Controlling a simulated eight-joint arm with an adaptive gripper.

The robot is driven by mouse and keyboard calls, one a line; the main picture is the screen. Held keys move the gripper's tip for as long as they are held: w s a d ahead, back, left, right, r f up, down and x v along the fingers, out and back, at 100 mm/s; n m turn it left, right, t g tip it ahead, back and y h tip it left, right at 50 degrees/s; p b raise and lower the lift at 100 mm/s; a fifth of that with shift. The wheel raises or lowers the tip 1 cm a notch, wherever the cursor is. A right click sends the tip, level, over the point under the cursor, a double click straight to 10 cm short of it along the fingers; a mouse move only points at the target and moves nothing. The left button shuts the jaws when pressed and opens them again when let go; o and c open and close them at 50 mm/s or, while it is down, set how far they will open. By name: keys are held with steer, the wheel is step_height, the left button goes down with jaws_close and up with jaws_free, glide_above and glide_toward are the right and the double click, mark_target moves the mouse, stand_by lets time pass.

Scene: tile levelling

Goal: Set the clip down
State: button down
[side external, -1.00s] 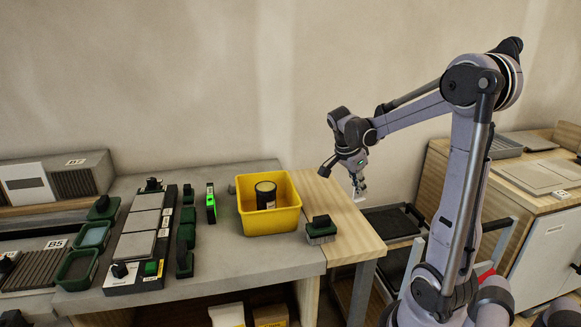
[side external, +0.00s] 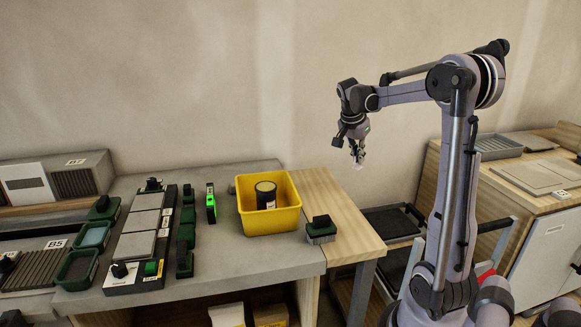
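My gripper (side external: 357,155) hangs pointing down in the air, seen against the wall behind the wooden right end of the bench (side external: 345,225). A small pale clip (side external: 358,165) shows at its fingertips, and the fingers look shut on it. The clip is small and its exact shape is hard to make out. Nothing touches it from below.
A yellow bin (side external: 268,222) holding a dark cylinder (side external: 265,195) stands on the bench. A row of grey tiles (side external: 137,245) lies farther left, beside a green-and-black tool (side external: 210,204). The bench's wooden end is mostly clear.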

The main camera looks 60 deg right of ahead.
steer(key=w+f, duration=0.2)
steer(key=w, duration=0.3)
steer(key=w+f+n, duration=0.1)
steer(key=w+f, duration=0.2)
steer(key=w, duration=0.3)
steer(key=w+a+f+n, duration=0.1)
steer(key=w+f, duration=0.1)
steer(key=w, duration=0.3)
steer(key=shift+w+f+t, duration=0.2)
steer(key=shift+w+t, duration=0.2)
steer(key=shift+w+f, duration=0.1)
steer(key=shift+f, duration=2)
steer(key=shift+f, duration=0.15)
steer(key=c, duration=1.5)
jaws_free()
